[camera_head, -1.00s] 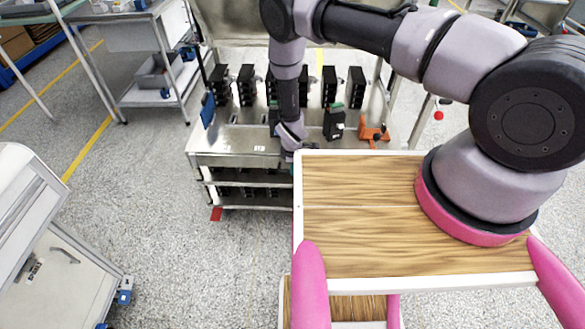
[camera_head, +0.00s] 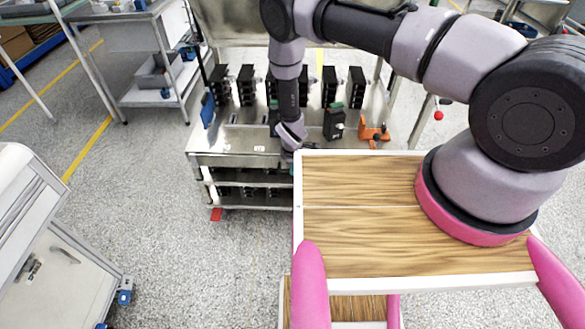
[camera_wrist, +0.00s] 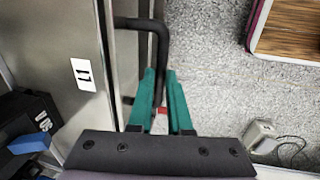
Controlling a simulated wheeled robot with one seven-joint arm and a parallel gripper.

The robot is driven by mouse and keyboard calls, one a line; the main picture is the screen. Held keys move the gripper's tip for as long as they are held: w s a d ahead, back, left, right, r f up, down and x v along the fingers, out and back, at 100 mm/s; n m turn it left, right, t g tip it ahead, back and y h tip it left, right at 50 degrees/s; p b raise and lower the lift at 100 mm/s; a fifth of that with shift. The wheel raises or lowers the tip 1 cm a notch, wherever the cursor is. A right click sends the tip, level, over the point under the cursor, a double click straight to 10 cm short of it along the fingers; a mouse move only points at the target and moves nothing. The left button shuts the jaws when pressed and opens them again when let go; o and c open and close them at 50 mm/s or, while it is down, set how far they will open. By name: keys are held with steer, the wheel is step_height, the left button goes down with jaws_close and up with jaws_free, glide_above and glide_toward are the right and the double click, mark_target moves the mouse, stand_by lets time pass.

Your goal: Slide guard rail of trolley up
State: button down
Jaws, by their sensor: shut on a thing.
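The steel trolley (camera_head: 232,138) stands ahead of me in the head view, with black breaker units on its top. In the wrist view a black bent bar (camera_wrist: 146,22) sticks out beside the trolley's grey metal panel (camera_wrist: 70,35), which bears a white label (camera_wrist: 84,75). I take this bar to be part of the guard rail. My gripper (camera_wrist: 160,80) has teal fingers shut on the bar, one finger on each side. In the head view my gripper is at the trolley's near edge, mostly hidden by my arm and wood-topped base.
A grey cabinet (camera_head: 60,245) stands at the near left. A workbench (camera_head: 150,30) with a grey bin (camera_head: 158,72) is at the back left. An orange tool (camera_head: 375,133) lies on the trolley top at right. The floor left of my base is clear.

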step_height(320, 180, up, 6)
steer(key=shift+r, duration=0.25)
steer(key=c, duration=0.8)
jaws_free()
steer(key=shift+c, duration=0.2)
step_height(320, 180, up, 11)
steer(key=s, duration=0.2)
steer(key=shift+f, duration=0.2)
